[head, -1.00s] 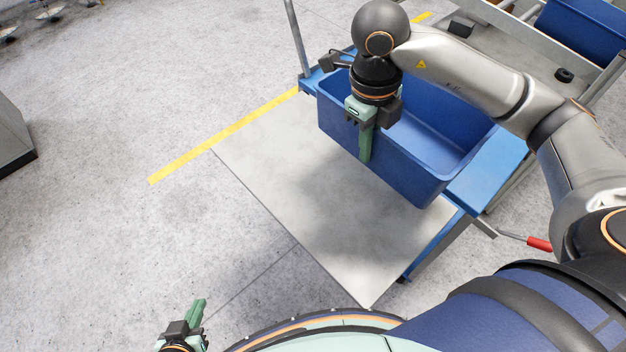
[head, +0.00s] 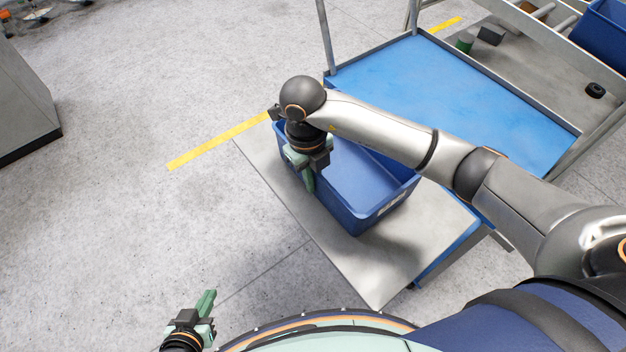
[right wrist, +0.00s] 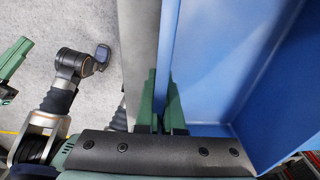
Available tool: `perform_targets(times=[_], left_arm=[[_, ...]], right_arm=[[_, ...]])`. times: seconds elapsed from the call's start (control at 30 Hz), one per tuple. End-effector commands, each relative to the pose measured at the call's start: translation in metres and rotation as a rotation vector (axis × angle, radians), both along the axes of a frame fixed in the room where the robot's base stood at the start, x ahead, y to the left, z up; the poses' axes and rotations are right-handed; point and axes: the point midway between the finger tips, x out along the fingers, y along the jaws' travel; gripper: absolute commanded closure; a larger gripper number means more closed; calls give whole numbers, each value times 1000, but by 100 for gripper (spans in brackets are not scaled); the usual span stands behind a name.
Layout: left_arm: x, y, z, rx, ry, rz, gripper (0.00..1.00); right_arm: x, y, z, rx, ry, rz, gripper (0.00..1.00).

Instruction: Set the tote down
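The blue tote (head: 372,197) is over the grey flap panel (head: 395,258) at the near-left side of the blue cart deck. It looks upright and empty where I can see inside. Whether its base touches the panel I cannot tell. My right gripper (head: 309,183) is at the tote's left wall, pointing down. In the right wrist view its green fingers (right wrist: 162,95) are closed about the wall of the tote (right wrist: 215,60). My arm hides part of the tote's far side. My left gripper (head: 209,303) hangs empty over the floor at lower left; its finger gap does not show clearly.
The blue cart deck (head: 440,95) is bare behind the tote, with metal posts at its corners. A grey rack with another blue tote (head: 603,32) and small parts stands at upper right. A grey cabinet (head: 22,105) is at far left. Open floor lies left.

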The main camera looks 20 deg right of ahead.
Motion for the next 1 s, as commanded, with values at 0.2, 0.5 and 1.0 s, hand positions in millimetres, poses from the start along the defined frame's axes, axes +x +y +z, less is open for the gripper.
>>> perform_targets(times=[0.2,0.5,1.0], left_arm=[[3,-1,3,-2,-9,-1,100],[4,-1,2,-3,-11,-2,100],[3,-2,3,-3,-9,-3,100]], right_arm=[[1,0,-8,1,-4,-1,100],[1,0,-11,1,-3,0,91],[1,0,-10,2,-2,0,65]])
